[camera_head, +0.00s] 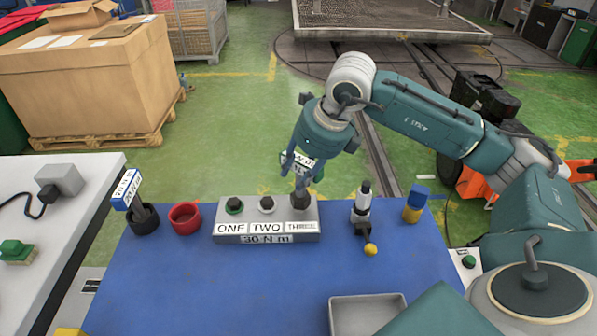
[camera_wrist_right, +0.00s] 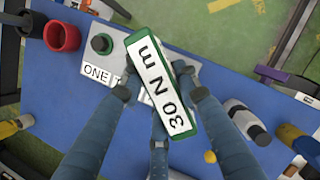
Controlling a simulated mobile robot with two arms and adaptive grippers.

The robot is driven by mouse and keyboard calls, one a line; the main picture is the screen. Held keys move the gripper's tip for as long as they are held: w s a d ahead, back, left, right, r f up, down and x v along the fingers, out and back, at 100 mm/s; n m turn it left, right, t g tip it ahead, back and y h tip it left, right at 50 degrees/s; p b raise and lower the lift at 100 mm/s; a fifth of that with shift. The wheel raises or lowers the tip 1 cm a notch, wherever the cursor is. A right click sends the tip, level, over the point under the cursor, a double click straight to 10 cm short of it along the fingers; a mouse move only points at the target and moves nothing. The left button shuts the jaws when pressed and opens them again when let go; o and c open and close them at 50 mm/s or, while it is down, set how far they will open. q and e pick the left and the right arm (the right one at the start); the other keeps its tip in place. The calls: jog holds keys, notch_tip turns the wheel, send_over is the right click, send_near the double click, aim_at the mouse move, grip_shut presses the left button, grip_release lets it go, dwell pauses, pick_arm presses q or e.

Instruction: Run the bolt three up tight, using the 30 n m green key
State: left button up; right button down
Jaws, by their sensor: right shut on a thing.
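My right gripper (camera_head: 298,165) is shut on the green key (camera_head: 297,158), whose green-edged plate reads 30 N m in the right wrist view (camera_wrist_right: 162,85). The key stands roughly upright over position three of the grey block (camera_head: 222,239), its dark lower end (camera_head: 301,201) at the top of the block. It covers bolt three, so I cannot tell how fully it is seated. The block is labelled ONE, TWO, THREE and 30 N m. Bolt one (camera_head: 235,204) has a green ring, and bolt two (camera_head: 267,203) a pale ring. My left gripper is not in view.
On the blue table (camera_head: 180,290), a blue-tagged key (camera_head: 127,188) stands in a dark cup (camera_head: 146,222), beside an empty red cup (camera_head: 185,219). Right of the block are a white-and-black device (camera_head: 362,205) with a yellow ball and a blue-and-yellow item (camera_head: 415,204). A grey tray (camera_head: 367,299) lies in front.

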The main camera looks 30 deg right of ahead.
jog(key=shift+m+h, duration=0.3)
jog(key=shift+m, duration=0.3)
jog(key=shift+w+m+h, duration=0.1)
jog(key=shift+m+h, duration=0.2)
jog(key=shift+m, duration=0.4)
jog(key=shift+m+h, duration=0.3)
jog(key=shift+m, duration=0.4)
jog(key=shift+m, duration=0.6)
jog(key=shift+w+h, duration=0.1)
jog(key=shift+h, duration=0.2)
